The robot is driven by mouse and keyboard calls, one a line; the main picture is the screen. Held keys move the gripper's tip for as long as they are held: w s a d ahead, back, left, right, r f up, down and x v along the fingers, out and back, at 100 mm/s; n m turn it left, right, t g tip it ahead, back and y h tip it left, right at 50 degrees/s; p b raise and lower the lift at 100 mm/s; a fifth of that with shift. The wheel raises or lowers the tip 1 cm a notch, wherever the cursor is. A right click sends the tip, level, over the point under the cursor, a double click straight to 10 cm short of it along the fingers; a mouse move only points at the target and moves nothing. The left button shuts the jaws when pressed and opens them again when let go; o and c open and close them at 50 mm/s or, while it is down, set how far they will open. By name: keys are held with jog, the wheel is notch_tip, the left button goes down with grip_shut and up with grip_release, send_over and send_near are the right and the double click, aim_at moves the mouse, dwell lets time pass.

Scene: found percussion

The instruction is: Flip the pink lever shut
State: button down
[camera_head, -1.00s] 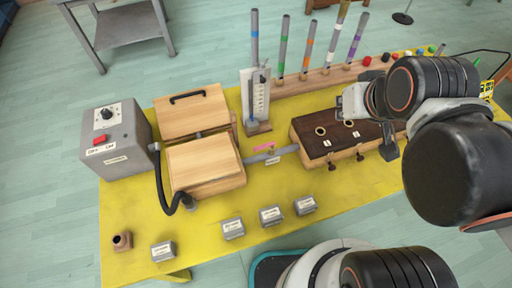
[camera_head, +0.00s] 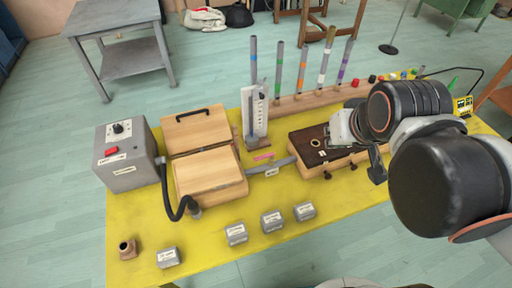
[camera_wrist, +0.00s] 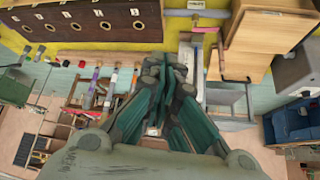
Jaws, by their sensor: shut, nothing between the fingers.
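The pink lever (camera_head: 264,156) sits on the grey pipe (camera_head: 283,163) between the pale wooden box and the dark-topped box, above a small white label. It lies nearly along the pipe. In the wrist view the pink lever (camera_wrist: 205,29) shows near the top, right of centre, beside the pipe (camera_wrist: 193,13). My gripper (camera_wrist: 166,66) is shut and empty in the wrist view, its fingertips apart from the lever. In the head view my gripper sits over the dark-topped box, right of the lever; its fingertips are hard to make out there.
The pale wooden box (camera_head: 210,173) stands left of the lever and the dark-topped box (camera_head: 311,152) right of it. An upright gauge (camera_head: 255,117) stands just behind. Several small grey blocks (camera_head: 273,221) line the front.

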jog(key=w+a+f+g, duration=0.1)
jog(key=w+a+f, duration=0.3)
jog(key=w, duration=0.5)
jog(key=w+a+f+g, duration=0.1)
jog(key=w+a+f, duration=0.25)
jog(key=w, duration=0.45)
jog(key=w+a+f+n+g+y, duration=0.1)
jog(key=a+f+n, duration=0.3)
jog(key=a+f, duration=0.3)
jog(key=shift+w+a, duration=0.3)
jog(key=shift+a, duration=0.25)
jog(key=shift+f, duration=0.15)
jog(key=b+x, duration=0.3)
jog(key=x, duration=0.7)
jog(key=s, duration=0.2)
jog(key=s+d+b, duration=0.1)
jog(key=s, duration=0.1)
jog(key=shift+d, duration=0.1)
